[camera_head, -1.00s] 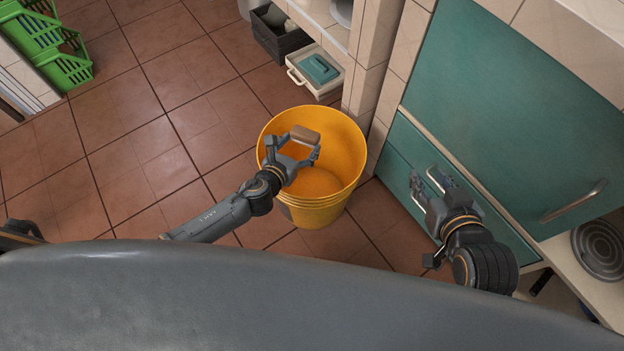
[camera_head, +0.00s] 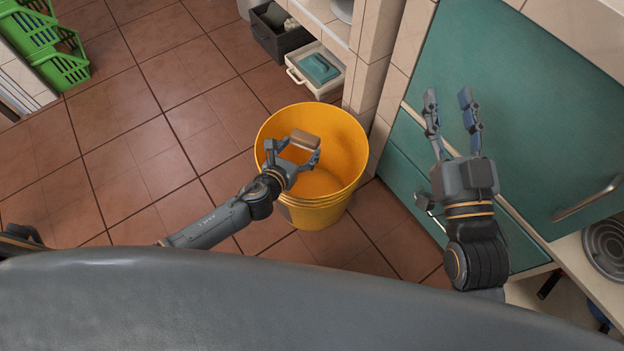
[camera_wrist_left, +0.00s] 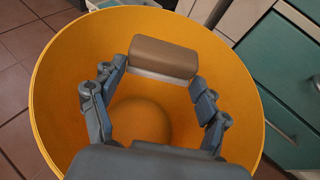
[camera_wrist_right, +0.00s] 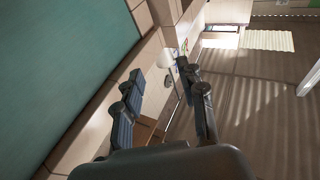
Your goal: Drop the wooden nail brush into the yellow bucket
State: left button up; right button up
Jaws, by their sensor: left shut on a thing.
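The wooden nail brush (camera_head: 305,139) is a small brown block with a pale underside. My left gripper (camera_head: 297,150) is shut on it. They appear over the opening of the yellow bucket (camera_head: 343,134), which stands on the floor. In the left wrist view the nail brush (camera_wrist_left: 163,57) spans between the fingertips, with the yellow bucket (camera_wrist_left: 62,75) around it and its inside looking empty. My right gripper (camera_head: 449,97) is open and empty, in front of the teal cabinet. In the right wrist view its fingers (camera_wrist_right: 160,75) are spread with nothing between them.
Teal cabinet doors (camera_head: 520,90) with metal handles stand at the right, close to my right arm. A dark crate (camera_head: 278,33) and a white tray (camera_head: 318,80) with a teal item sit behind the bucket. Green crates (camera_head: 45,40) are at the far left. The tiled floor between is clear.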

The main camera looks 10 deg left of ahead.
pick_arm(q)
jog(key=shift+f+b, duration=0.35)
jog(key=shift+f, duration=0.05)
pick_arm(e)
jog(key=shift+s+a+r+t+y, duration=0.1)
jog(key=shift+s+r+t+y, duration=0.15)
jog(key=shift+r+t, duration=0.3)
jog(key=shift+s+d+r+t+y, duration=0.1)
jog(key=shift+s+r+t+y, duration=0.15)
jog(key=shift+r, duration=0.5)
jog(key=shift+s+a+r+t+y, duration=0.1)
jog(key=shift+s+r+t, duration=0.1)
jog(key=shift+r+t, duration=0.4)
pick_arm(q)
jog(key=o, duration=1.2)
jog(key=shift+s, duration=0.1)
jog(key=v, duration=1.2)
